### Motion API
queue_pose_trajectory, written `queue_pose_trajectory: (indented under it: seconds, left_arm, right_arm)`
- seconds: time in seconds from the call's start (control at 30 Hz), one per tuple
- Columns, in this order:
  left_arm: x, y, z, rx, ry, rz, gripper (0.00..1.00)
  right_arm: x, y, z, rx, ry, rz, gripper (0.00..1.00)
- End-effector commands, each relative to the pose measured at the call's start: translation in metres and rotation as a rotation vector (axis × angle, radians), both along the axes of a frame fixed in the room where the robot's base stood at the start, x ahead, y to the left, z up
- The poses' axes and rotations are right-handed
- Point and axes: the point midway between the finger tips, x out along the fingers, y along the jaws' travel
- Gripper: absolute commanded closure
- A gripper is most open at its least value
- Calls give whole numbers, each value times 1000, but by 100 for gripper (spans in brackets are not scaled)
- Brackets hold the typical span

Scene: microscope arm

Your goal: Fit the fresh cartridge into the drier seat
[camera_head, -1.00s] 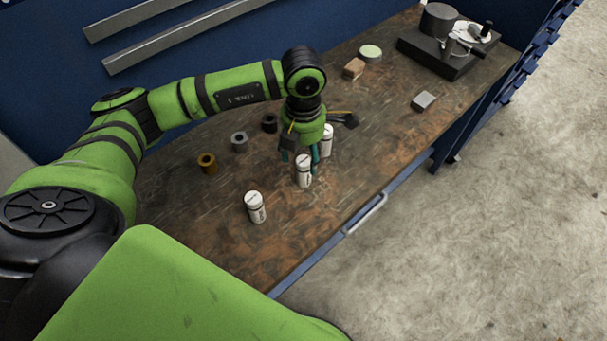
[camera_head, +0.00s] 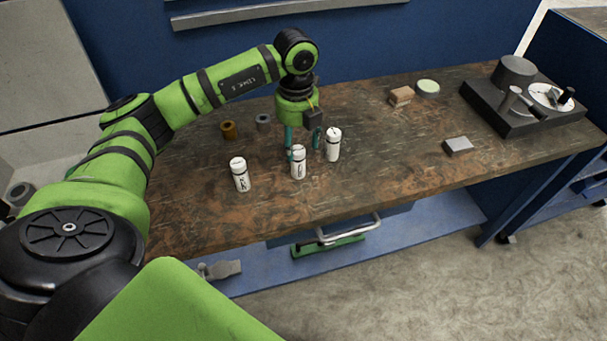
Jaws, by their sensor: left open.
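Three white, capped cartridges with dark markings stand upright on the worn bench: a left one (camera_head: 240,175), a middle one (camera_head: 298,163) and a right one (camera_head: 333,145). I cannot tell which is the fresh one. My left gripper (camera_head: 303,144) points down, open, its teal fingers apart just behind the middle cartridge and left of the right one. It holds nothing that I can see. A dark base (camera_head: 517,112) with a grey cylinder, a pale dial and levers stands at the right end; I cannot make out the drier seat. My right gripper is not in view.
Brown (camera_head: 228,130) and grey (camera_head: 263,122) rings stand behind the left cartridge. A tan block (camera_head: 401,96), a round pale-topped tin (camera_head: 427,88) and a grey block (camera_head: 458,145) lie toward the right. The bench (camera_head: 390,165) is clear front centre.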

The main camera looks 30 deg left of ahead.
Motion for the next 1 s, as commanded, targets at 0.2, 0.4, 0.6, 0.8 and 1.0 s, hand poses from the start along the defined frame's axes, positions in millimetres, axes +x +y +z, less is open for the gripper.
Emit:
queue_pose_trajectory:
  seconds: [0.2,0.4,0.6,0.8,1.0]
  left_arm:
    - [0,0,-18,-1,4,13,38]
    - [4,-2,-46,-1,6,12,38]
    - [5,-2,-68,0,2,10,38]
    - [5,-2,-70,-1,1,9,38]
    - [5,-2,-70,-1,1,9,99]
  right_arm:
    - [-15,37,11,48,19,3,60]
    - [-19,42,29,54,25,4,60]
    - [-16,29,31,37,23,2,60]
    - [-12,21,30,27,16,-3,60]
    - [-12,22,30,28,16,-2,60]
